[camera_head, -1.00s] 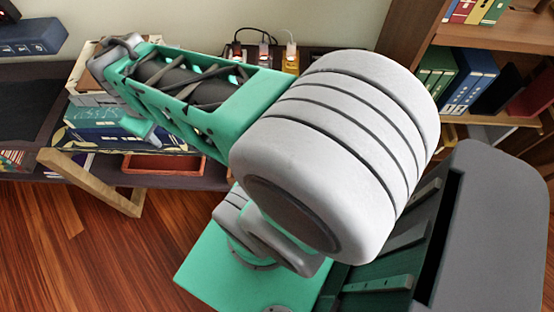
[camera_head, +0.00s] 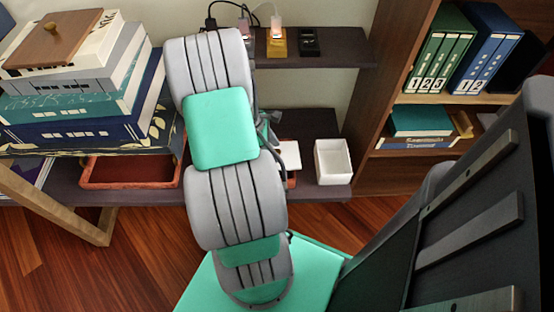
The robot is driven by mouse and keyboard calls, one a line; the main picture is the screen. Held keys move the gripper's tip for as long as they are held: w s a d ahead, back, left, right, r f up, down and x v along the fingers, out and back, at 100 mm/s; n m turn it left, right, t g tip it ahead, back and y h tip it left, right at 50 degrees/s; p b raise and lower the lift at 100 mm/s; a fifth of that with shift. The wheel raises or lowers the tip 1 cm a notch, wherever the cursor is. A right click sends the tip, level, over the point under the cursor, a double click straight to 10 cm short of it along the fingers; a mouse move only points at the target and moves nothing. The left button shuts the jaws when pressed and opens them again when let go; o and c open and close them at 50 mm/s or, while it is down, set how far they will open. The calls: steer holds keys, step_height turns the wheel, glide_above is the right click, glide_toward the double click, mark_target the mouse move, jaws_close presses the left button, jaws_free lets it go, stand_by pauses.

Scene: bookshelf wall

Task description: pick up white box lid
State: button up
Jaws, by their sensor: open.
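A flat white piece (camera_head: 289,149) shows just right of my arm on the low dark shelf, with a reddish edge below it. My arm covers its left part, so I cannot tell whether it is the lid. A white open-topped box (camera_head: 333,162) stands upright to its right on the same shelf. I see no lid on this box. My arm reaches away through the middle of the picture. A small grey and teal part shows at its right edge, but my gripper's fingers are hidden behind the arm.
A stack of books (camera_head: 85,95) with a brown wooden board (camera_head: 52,38) on top stands at the left. A reddish tray (camera_head: 130,171) sits below. An upper shelf (camera_head: 345,47) holds chargers. A bookcase (camera_head: 387,100) stands right of the white box.

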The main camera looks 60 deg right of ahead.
steer(key=shift+s+d+f, duration=0.1)
steer(key=shift+s+f, duration=0.05)
steer(key=shift+f, duration=0.3)
jaws_close()
steer(key=shift+r, duration=0.1)
